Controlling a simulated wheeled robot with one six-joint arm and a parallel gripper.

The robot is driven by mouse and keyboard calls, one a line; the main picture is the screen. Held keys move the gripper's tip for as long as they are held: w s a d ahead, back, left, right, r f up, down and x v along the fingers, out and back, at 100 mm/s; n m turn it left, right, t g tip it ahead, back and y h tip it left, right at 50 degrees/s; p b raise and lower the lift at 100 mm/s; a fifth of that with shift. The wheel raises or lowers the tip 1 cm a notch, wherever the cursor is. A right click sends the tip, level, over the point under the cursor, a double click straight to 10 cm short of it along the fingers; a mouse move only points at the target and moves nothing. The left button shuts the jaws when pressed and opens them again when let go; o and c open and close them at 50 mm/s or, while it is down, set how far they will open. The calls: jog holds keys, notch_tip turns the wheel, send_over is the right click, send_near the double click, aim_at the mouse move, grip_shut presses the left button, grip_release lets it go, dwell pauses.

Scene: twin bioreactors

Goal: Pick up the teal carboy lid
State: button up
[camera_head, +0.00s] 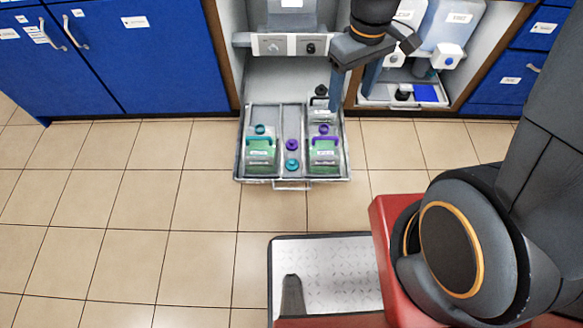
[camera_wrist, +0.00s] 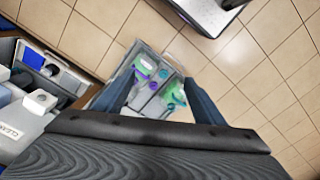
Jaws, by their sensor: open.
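The teal carboy lid (camera_head: 291,165) lies in the narrow middle section of a grey drawer tray, near its front edge. A purple lid (camera_head: 291,144) lies just behind it. In the wrist view the teal lid (camera_wrist: 163,74) shows small between my fingers, well beyond them. My gripper (camera_head: 351,98) is open and empty, pointing down above the drawer's back right, apart from the lid.
The drawer tray (camera_head: 240,172) sticks out from an open cabinet bay with a grey control panel (camera_head: 288,46) above. A second bay at right holds a white container (camera_head: 447,56) and a blue box (camera_head: 428,93).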

jog(key=w+a+f+n+b, duration=0.2)
jog(key=w+f+b, duration=0.15)
jog(key=f, duration=0.35)
jog(key=w+a+f+n+b, duration=0.2)
jog(key=f+b, duration=0.3)
jog(key=f, duration=0.3)
jog(key=w+a+f+n+b, duration=0.2)
jog(key=w+f+b, duration=0.15)
jog(key=f, duration=0.35)
jog(key=n+b, duration=0.6)
jog(key=b, duration=0.7)
send_over(292, 161)
jog(key=f, duration=2.1)
jog(key=shift+w+d+f, duration=0.15)
jog(key=shift+w, duration=0.15)
jog(key=shift+f+b, duration=0.9)
jog(key=shift+f, duration=0.65)
jog(key=shift+s+f+b, duration=0.2)
jog(key=shift+f+b, duration=0.75)
jog(key=shift+f, duration=0.35)
jog(key=shift+s+f+b, duration=0.2)
jog(key=shift+f+b, duration=0.7)
jog(key=shift+f, duration=0.35)
jog(key=shift+c, duration=0.2)
jog(key=c, duration=1)
